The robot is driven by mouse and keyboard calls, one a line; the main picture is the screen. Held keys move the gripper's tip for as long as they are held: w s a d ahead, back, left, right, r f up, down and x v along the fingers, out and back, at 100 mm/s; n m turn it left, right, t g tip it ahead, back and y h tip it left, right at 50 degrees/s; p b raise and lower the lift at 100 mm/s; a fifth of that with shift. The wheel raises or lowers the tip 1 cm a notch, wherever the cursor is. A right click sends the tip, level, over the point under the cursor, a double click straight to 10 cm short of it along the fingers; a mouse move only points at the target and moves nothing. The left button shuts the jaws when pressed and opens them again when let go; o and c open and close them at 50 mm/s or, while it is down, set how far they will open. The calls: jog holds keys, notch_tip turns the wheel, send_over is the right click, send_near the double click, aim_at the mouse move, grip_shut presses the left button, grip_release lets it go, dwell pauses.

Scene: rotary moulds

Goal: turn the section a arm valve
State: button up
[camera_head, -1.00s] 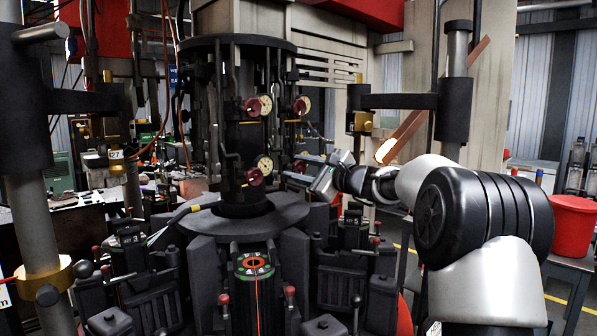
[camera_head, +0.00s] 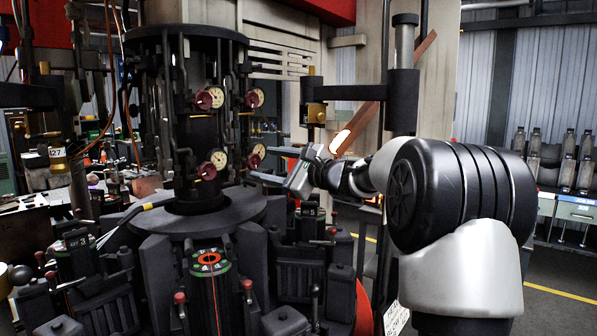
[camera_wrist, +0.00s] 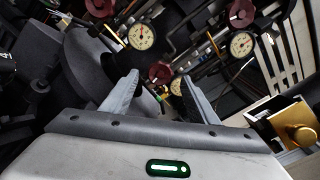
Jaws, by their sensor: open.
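Dark red round valve knobs sit beside white gauges on the central column. The upper left knob (camera_head: 202,100), upper right knob (camera_head: 250,100), lower left knob (camera_head: 207,171) and lower right knob (camera_head: 252,161) show in the head view. I cannot tell which is the section A arm valve. My gripper (camera_head: 258,164) is open and empty, to the right of the column near the lower right knob. In the wrist view my gripper's fingers (camera_wrist: 158,76) are spread. One red knob (camera_wrist: 160,72) shows between them, farther off; no contact is visible.
A front block with an orange ring (camera_head: 209,260) stands below the column's round grey plate (camera_head: 240,208). A brass block on a black bracket (camera_head: 316,113) is close to my arm; brass also shows in the wrist view (camera_wrist: 300,135). Open floor lies at right.

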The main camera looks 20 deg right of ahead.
jog(key=v, duration=1.1)
jog(key=shift+s, duration=0.15)
jog(key=shift+d, duration=0.1)
